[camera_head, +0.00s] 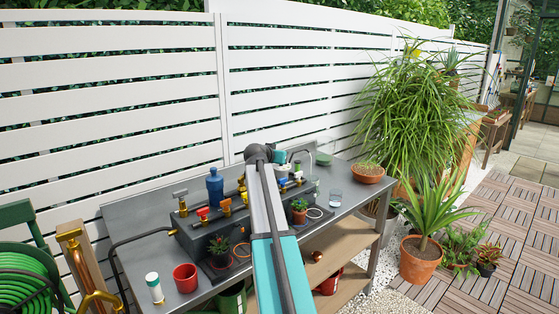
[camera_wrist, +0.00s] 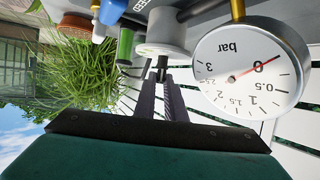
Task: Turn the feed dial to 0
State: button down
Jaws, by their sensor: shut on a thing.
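The feed dial (camera_wrist: 163,32) appears in the wrist view as a pale grey round knob, with a short dark stem towards my gripper. My gripper (camera_wrist: 162,78) is shut on this dark stem, its two dark fingers close together. Part of the dial's marking is too small to read. Beside it, a round white gauge (camera_wrist: 247,68) marked "bar" has its red needle at about 0. In the head view my arm reaches over the dark manifold box (camera_head: 200,232) on the grey bench (camera_head: 136,212), and hides the dial and the fingers.
On the bench are a blue bottle (camera_head: 215,187), red and yellow valve handles, a red cup (camera_head: 185,278), a white-and-green cylinder (camera_head: 154,287), small potted plants and a clear glass (camera_head: 335,198). A white slatted fence (camera_head: 110,95) stands behind. Large potted plants stand to the right.

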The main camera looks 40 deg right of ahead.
jog(key=c, duration=1.8)
grip_release()
jog(key=shift+a, duration=0.1)
jog(key=b+v, duration=0.1)
jog(key=v, duration=1.2)
jog(key=shift+s+a+r, duration=0.15)
jog(key=shift+a+r, duration=0.05)
